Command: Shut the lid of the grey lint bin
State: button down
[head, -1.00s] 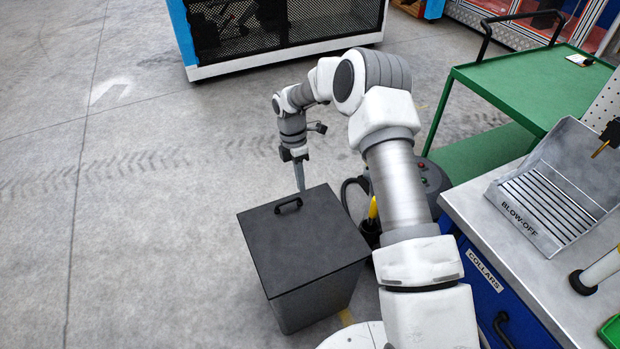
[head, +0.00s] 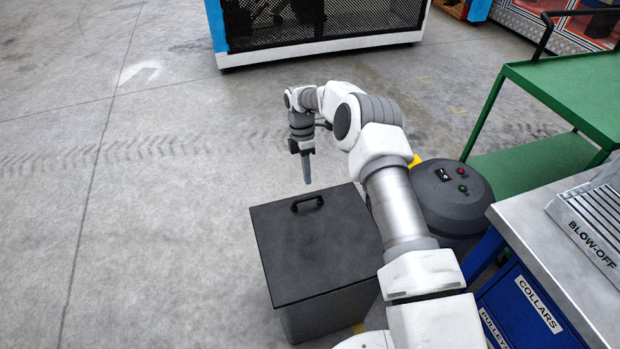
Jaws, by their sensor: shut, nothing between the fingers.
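The grey lint bin (head: 325,313) stands on the floor in front of me in the head view. Its dark lid (head: 305,250) lies over the top and looks flat and shut, with a black handle (head: 307,201) near the far edge. My gripper (head: 307,180) is shut and empty, pointing down just beyond the far edge of the lid, near the handle. I cannot tell whether the fingertips touch the lid. My arm hides part of the bin's right side.
A round dark machine (head: 450,195) with buttons stands right of my arm. A workbench (head: 530,230) with blue drawers is at the right, with a green cart (head: 570,90) behind it. A blue and white mesh cabinet (head: 320,25) stands at the back. The left floor is clear.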

jog(key=w+f+b, duration=0.1)
jog(key=f+b, duration=0.2)
jog(key=w+f+b, duration=0.1)
jog(key=f+b, duration=0.2)
jog(key=w+a+f+b, duration=0.1)
jog(key=f+b, duration=0.2)
jog(key=shift+w, duration=0.2)
jog(key=f+b, duration=0.2)
jog(key=b, duration=0.1)
jog(key=shift+w+a+f+b, duration=0.15)
jog(key=shift+w+a+b, duration=0.05)
jog(key=shift+w+b, duration=0.15)
jog(key=r, duration=0.1)
jog(key=r+p, duration=0.1)
jog(key=r, duration=0.1)
jog(key=r+p, duration=0.1)
jog(key=shift+d+r, duration=0.25)
jog(key=shift+r, duration=0.1)
jog(key=s+d+r+p, duration=0.3)
jog(key=d+r+p, duration=0.2)
jog(key=d, duration=0.5)
jog(key=shift+s+d+r, duration=0.2)
jog(key=shift+d+r, duration=0.15)
jog(key=shift+r, duration=0.3)
jog(key=shift+s, duration=0.1)
